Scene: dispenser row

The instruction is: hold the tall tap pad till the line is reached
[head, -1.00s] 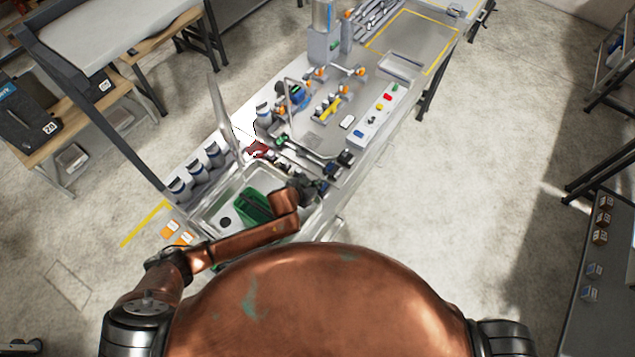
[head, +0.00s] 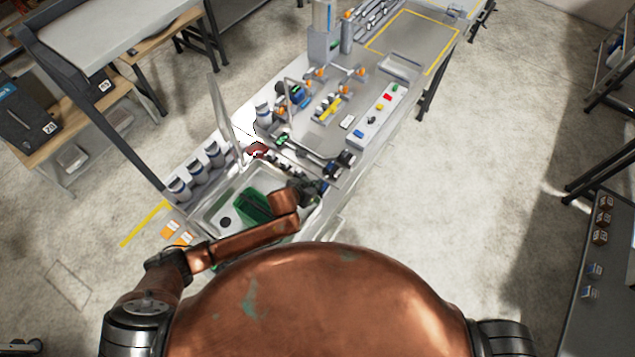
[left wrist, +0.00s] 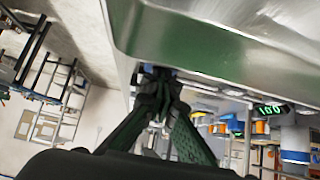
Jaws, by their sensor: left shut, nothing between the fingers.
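My left gripper (head: 318,188) is at the front edge of the bench, right of the sink, mostly hidden behind my own wrist in the head view. In the left wrist view its fingers (left wrist: 157,80) are shut and empty, with the tips close to the underside of a metal rim (left wrist: 225,45). A thin curved metal pipe (head: 289,90), possibly the tall tap, rises from the bench. I cannot make out the tap pad or the line, nor tell whether the fingertips touch a pad. My right gripper is not in view.
A green container (head: 258,207) sits in the metal sink (head: 207,212). Several dark-topped canisters (head: 197,170) line the sink's left side. A green-lit display (left wrist: 270,109) shows in the left wrist view. The floor (head: 430,190) right of the bench is clear.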

